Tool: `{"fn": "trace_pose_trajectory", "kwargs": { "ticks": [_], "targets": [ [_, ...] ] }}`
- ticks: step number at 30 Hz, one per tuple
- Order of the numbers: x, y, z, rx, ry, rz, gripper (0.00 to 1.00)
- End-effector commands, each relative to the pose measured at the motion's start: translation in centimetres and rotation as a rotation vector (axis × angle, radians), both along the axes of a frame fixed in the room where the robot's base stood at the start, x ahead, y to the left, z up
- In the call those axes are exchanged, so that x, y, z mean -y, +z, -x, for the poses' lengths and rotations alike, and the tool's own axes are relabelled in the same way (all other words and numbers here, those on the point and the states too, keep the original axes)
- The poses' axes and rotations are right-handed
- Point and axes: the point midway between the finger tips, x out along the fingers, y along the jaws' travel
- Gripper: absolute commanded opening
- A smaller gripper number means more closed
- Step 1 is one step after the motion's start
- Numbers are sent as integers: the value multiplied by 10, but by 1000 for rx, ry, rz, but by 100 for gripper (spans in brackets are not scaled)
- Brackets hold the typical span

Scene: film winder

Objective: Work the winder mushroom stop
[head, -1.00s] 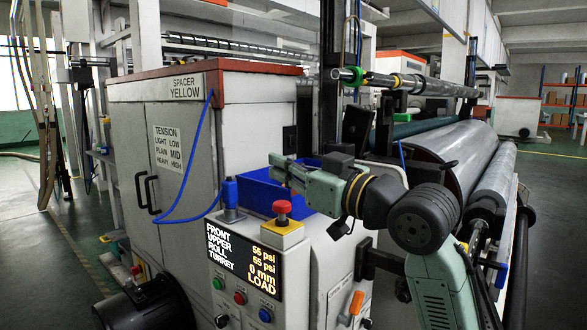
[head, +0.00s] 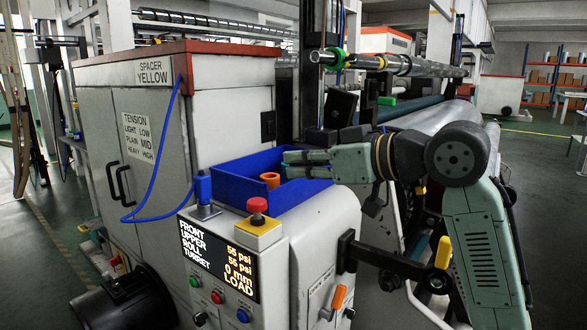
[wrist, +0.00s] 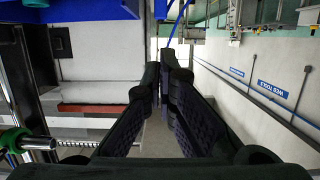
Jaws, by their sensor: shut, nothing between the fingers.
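The mushroom stop (head: 257,205) has a red head on a yellow box (head: 257,234). It stands on top of the control console, just behind the lit display. My gripper (head: 287,162) is shut and empty. It points left, above and to the right of the stop, apart from it, and appears over the blue bin. In the wrist view, the dark fingers (wrist: 172,62) meet at their tips, and the stop cannot be made out.
The blue bin (head: 228,190) holds an orange ring-like part (head: 270,179). A blue-topped post (head: 203,192) with a blue cable stands left of the stop. The display (head: 218,260) reads LOAD, with several buttons below. An orange-handled lever (head: 338,299) is at the front right.

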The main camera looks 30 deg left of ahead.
Motion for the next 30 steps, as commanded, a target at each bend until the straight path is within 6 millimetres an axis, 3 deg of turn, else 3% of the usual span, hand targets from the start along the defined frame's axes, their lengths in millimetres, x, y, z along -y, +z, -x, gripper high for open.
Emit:
{"fn": "trace_pose_trajectory", "kwargs": {
  "ticks": [11,18,30],
  "targets": [
    [-78,-17,-5,-1,3,2,0],
    [-77,-51,-7,-3,-2,0,0],
    [-77,-60,-6,-1,-1,0,0]
  ]
}}
